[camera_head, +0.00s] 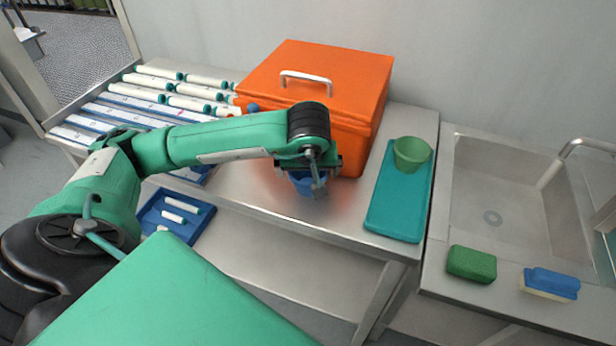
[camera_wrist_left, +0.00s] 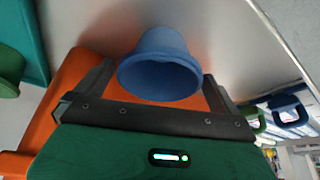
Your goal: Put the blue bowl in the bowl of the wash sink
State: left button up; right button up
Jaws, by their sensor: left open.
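The blue bowl (camera_head: 307,184) stands on the steel table in front of the orange box, mostly hidden behind my left gripper (camera_head: 318,178) in the head view. In the left wrist view the blue bowl (camera_wrist_left: 160,66) sits between the two dark fingers of my left gripper (camera_wrist_left: 160,90). The fingers are open, one on each side of the bowl; I cannot tell whether they touch it. The wash sink (camera_head: 492,190) is at the right, its basin empty with a drain in the floor. My right gripper is not in view.
A large orange box (camera_head: 320,75) stands behind the bowl. A teal tray (camera_head: 396,215) with a green bowl (camera_head: 411,153) lies between bowl and sink. A green sponge (camera_head: 471,263) and blue sponge (camera_head: 551,283) lie on the sink's front edge; a tap (camera_head: 572,152) is at right.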

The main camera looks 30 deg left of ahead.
pick_arm(q)
jog(key=shift+w+a+f, duration=0.1)
jog(key=shift+w+f, duration=0.05)
jog(key=shift+f, duration=0.25)
jog(key=shift+c, duration=0.2)
jog(key=c, duration=1.1)
jog(key=shift+c, duration=0.2)
jog(key=shift+r, duration=0.15)
